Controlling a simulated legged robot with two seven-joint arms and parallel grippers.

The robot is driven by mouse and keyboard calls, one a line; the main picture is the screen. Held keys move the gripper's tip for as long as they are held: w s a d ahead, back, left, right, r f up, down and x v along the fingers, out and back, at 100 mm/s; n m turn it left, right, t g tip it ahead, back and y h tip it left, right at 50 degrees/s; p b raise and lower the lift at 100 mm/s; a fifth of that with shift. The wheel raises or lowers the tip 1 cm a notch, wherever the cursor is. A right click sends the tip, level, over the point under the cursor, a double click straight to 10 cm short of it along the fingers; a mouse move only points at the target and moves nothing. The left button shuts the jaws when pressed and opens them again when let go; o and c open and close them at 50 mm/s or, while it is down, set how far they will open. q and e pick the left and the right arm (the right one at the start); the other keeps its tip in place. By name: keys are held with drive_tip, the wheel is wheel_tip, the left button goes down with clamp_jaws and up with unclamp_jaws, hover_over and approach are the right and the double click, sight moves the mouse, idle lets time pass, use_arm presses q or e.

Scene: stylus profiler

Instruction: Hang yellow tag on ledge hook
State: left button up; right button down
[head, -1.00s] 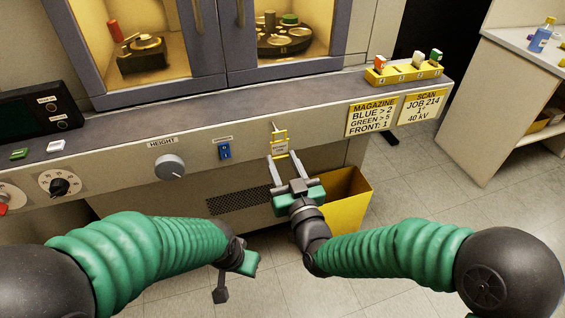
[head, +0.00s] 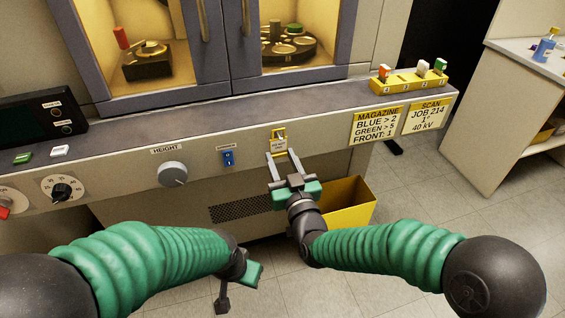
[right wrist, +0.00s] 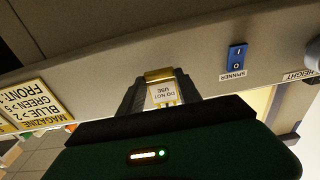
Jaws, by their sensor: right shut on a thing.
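The yellow tag (head: 279,145) with a white "do not use" label is upright against the machine's front ledge, right of the blue spinner switch. It also shows in the right wrist view (right wrist: 163,92). My right gripper (head: 280,155) is shut on it, one finger at each side. The ledge hook is not clearly visible behind the tag's top, and I cannot tell whether the tag's loop is around it. My left gripper (head: 224,301) hangs low in front of the machine, away from the tag; its jaws are unclear.
The blue switch (head: 228,158) and the height knob (head: 172,174) are left of the tag. Magazine (head: 375,125) and scan (head: 426,115) labels are to the right. A yellow bin (head: 347,203) stands below. The yellow rack (head: 409,83) holds small coloured pieces on the ledge.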

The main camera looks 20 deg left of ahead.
drive_tip(key=shift+f+b, duration=0.45)
idle(0.4)
drive_tip(key=c, duration=0.7)
unclamp_jaws()
drive_tip(key=shift+c, duration=0.2)
drive_tip(key=shift+s, duration=0.15)
drive_tip(key=shift+c, duration=0.5)
drive_tip(key=v, duration=0.7)
drive_tip(key=shift+s+d, duration=0.3)
